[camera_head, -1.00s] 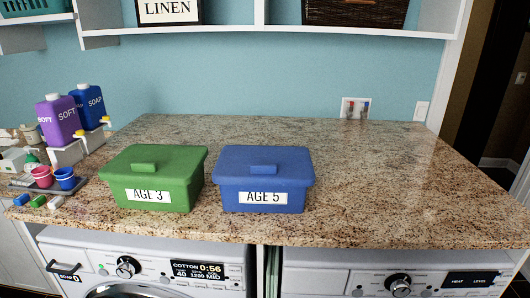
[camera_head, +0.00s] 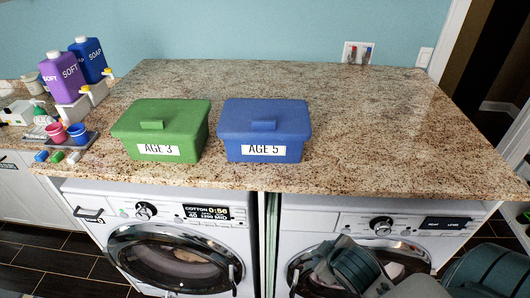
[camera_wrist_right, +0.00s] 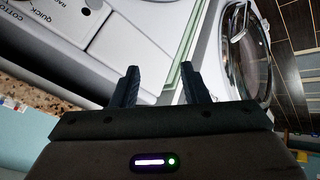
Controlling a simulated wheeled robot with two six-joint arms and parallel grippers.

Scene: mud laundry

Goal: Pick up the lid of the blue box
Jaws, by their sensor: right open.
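The blue box (camera_head: 264,149) labelled "AGE 5" stands on the granite counter in the head view. My right arm comes in at the bottom right of the head view, in front of the right washer and below the counter edge, apart from the box. In the right wrist view my right gripper (camera_wrist_right: 160,85) is open, with nothing between its fingers. The blue box is not in the wrist view. My left gripper is not in view.
A green box (camera_head: 160,145) labelled "AGE 3" stands just left of the blue box. Soap bottles (camera_head: 64,77) and small cups (camera_head: 57,133) are at the far left. The counter (camera_head: 400,130) right of the blue box is clear. Two washers stand below.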

